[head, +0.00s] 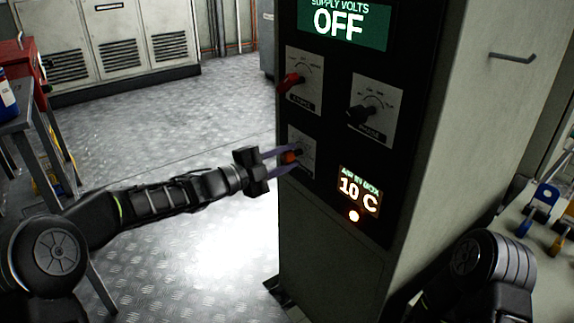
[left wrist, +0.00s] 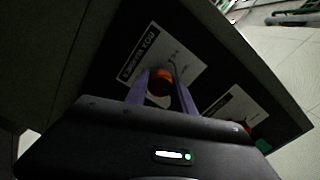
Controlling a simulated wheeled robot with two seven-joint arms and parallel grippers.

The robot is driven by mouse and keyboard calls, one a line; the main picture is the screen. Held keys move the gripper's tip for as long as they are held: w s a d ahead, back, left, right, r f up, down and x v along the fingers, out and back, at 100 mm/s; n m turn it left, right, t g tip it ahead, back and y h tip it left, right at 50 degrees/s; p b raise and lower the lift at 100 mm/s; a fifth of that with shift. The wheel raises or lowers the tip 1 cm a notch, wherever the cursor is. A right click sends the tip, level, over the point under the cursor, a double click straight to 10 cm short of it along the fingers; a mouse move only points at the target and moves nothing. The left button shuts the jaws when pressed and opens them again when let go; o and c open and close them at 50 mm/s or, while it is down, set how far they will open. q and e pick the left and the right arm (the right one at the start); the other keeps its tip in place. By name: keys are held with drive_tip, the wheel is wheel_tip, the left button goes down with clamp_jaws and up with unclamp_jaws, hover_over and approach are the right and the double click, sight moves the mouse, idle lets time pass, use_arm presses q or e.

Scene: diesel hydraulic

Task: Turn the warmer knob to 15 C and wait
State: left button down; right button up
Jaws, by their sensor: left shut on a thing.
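The warmer knob (head: 290,157) is an orange-red knob on a white dial plate, low on the left of the cabinet's black panel. My left gripper (head: 284,160) reaches in from the left and is shut on this knob. In the left wrist view the two purple fingers stand on either side of the orange knob (left wrist: 160,82), in front of its plate. The knob's pointer and scale are too small to read. My right gripper is not in view.
Above the warmer dial are a red knob (head: 291,82) and a black knob (head: 360,113) on their own plates. The supply volts display (head: 343,24) reads OFF. A bench with blue and orange items (head: 540,205) stands at right. Open metal floor lies left of the cabinet.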

sight(284, 158)
use_arm(q)
drive_tip(key=shift+m+b, duration=0.45)
drive_tip(key=shift+m, duration=0.25)
drive_tip(key=c, duration=1.1)
unclamp_jaws()
drive_tip(key=shift+o, duration=0.2)
drive_tip(key=p+v, duration=0.1)
drive_tip(key=v, duration=0.5)
drive_tip(key=shift+s+a+p, duration=0.2)
drive_tip(key=shift+a+p, duration=0.1)
drive_tip(key=shift+p, duration=0.1)
drive_tip(key=shift+s+a, duration=0.35)
drive_tip(key=shift+a, duration=0.05)
